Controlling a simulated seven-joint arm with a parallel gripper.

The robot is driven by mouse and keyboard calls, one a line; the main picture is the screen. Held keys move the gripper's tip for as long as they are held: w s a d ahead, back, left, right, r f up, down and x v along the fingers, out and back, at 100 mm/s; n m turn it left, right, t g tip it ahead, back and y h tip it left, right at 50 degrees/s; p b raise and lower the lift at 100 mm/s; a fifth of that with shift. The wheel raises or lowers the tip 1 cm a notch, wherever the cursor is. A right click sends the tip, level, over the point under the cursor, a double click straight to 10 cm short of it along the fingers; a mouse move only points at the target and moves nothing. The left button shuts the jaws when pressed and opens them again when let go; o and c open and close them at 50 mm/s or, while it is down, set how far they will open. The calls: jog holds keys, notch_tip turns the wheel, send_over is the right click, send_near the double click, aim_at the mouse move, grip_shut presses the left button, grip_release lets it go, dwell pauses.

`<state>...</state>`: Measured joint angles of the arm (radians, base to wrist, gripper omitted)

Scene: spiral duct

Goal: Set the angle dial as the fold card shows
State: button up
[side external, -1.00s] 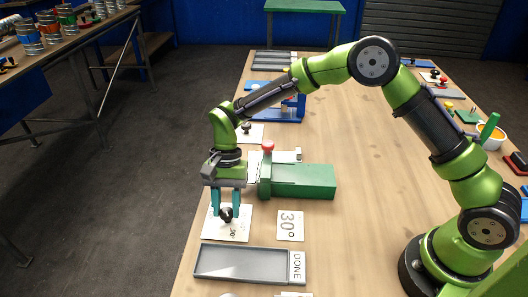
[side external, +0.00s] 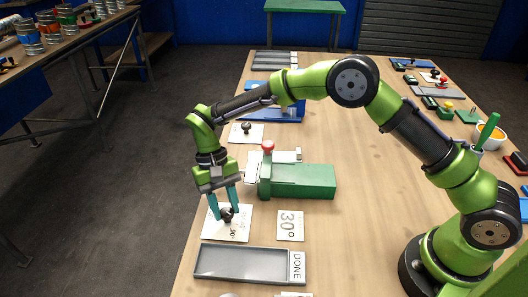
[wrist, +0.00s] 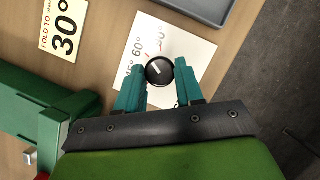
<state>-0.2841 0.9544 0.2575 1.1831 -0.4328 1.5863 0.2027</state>
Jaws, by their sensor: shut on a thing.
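The angle dial is a white plate (side external: 240,216) with a black knob (side external: 227,214); the knob also shows in the wrist view (wrist: 159,71). Printed angles, one reading 60°, and a red mark lie beside the knob. A short white line shows on the knob; which mark it points at I cannot tell. The fold card (side external: 290,225) lies right of the plate and reads 30°; in the wrist view the card (wrist: 64,28) reads "FOLD TO 30°". My gripper (side external: 228,209) is shut on the knob, its teal fingers on either side, and tilted in the side view.
A green machine (side external: 300,181) with a red-knobbed lever (side external: 268,147) stands just behind the dial and card. A grey tray (side external: 240,264) marked DONE lies in front. Another plate with a black knob (side external: 246,127) lies farther back.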

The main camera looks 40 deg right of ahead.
jog(key=n, duration=0.2)
jog(key=n+h, duration=0.1)
jog(key=n, duration=0.1)
jog(key=n+h, duration=0.1)
jog(key=shift+a+n, duration=0.25)
jog(key=shift+n, duration=0.15)
jog(key=n+h, duration=0.1)
jog(key=n, duration=0.1)
jog(key=n+t, duration=0.1)
jog(key=n, duration=0.1)
jog(key=shift+a+h, duration=0.15)
jog(key=shift+h, duration=0.25)
jog(key=n, duration=0.3)
jog(key=n+t+h, duration=0.1)
jog(key=n, duration=0.1)
jog(key=shift+s+a+n+t, duration=0.1)
jog(key=shift+s+n+t, duration=0.1)
jog(key=shift+n+t, duration=0.15)
jog(key=n+t, duration=0.1)
jog(key=n, duration=0.4)
jog(key=shift+s+t+h, duration=0.15)
jog(key=shift+t+h, duration=0.15)
jog(key=shift+t, duration=0.05)
jog(key=o, duration=1)
jog(key=shift+r, duration=0.1)
jog(key=v, duration=1.6)
jog(key=shift+s+a+r, duration=0.1)
jog(key=shift+a+r, duration=0.15)
jog(key=shift+r, duration=0.05)
